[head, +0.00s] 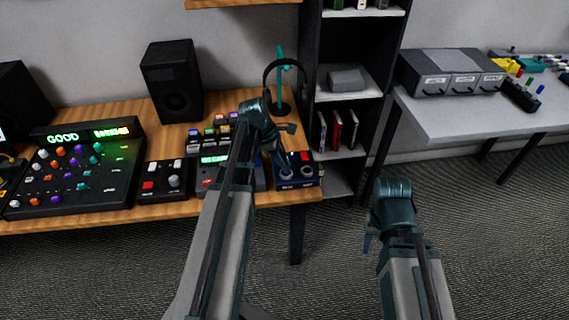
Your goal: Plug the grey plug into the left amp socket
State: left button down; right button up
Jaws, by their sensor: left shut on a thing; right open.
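My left gripper (287,129) is over the right end of the wooden desk, above and behind a dark blue box. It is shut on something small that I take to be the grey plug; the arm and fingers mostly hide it. The dark blue box (296,182) has two round grey-ringed sockets on top, a left one (286,172) and a right one (306,171), and looks like the amp. The held thing is apart from both sockets. My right gripper (368,241) is open and empty, low over the floor in front of the shelf.
A headphone stand (281,80) with headphones stands behind the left gripper. A black speaker (173,80), a mixer (80,170) and small control boxes (164,181) fill the desk. A shelf unit (343,120) and a grey table (440,123) are to the right.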

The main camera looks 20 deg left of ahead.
pick_arm(q)
jog(key=shift+f+b, duration=0.3)
dwell(0.5)
jog(key=c, duration=0.6)
grip_release()
jog(key=shift+o, duration=0.3)
jog(key=o, duration=0.4)
jog(key=shift+o, duration=0.2)
notch_tip(320, 180, up, 7)
jog(key=p, duration=0.7)
